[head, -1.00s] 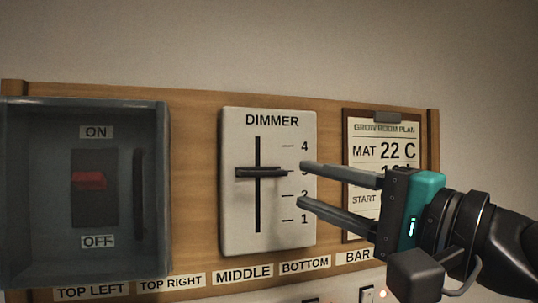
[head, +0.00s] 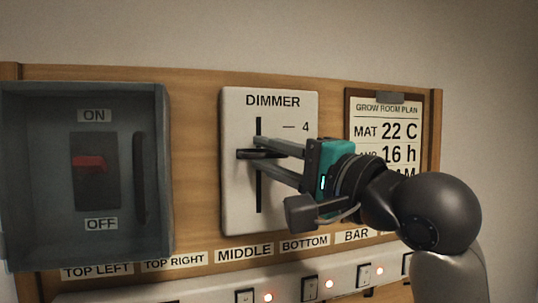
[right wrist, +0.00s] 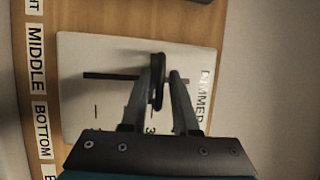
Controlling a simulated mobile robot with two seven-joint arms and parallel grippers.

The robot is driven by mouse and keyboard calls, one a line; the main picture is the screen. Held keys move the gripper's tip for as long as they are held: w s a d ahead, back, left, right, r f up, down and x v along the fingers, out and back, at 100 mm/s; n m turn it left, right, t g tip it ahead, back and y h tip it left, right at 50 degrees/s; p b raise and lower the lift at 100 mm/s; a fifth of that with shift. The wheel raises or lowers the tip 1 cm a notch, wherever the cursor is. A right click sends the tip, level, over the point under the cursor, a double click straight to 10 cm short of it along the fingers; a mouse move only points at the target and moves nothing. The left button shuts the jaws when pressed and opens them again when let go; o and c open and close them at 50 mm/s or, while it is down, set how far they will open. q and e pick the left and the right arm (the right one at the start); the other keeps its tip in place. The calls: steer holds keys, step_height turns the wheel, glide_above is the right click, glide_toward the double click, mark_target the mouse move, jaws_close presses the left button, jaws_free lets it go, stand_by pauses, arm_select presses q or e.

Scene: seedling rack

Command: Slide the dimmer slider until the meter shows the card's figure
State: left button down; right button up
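The dimmer slider's dark knob (head: 246,154) sits in the upper half of the vertical slot on the white dimmer panel (head: 238,205), below the 4 mark. My right gripper (head: 256,155) is open, one finger above the knob and one below. In the right wrist view the knob (right wrist: 157,82) stands between the two fingers (right wrist: 160,88), with a gap on at least one side. The card (head: 385,108) at the right reads MAT 22 C and a line with 16 h; my gripper and arm hide its lower part. I see no meter. My left gripper is not in view.
Below runs a white strip (head: 205,292) with several small switches and red lights, under name labels. Bare wood lies between box and dimmer.

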jaws_close()
stand_by(1.1)
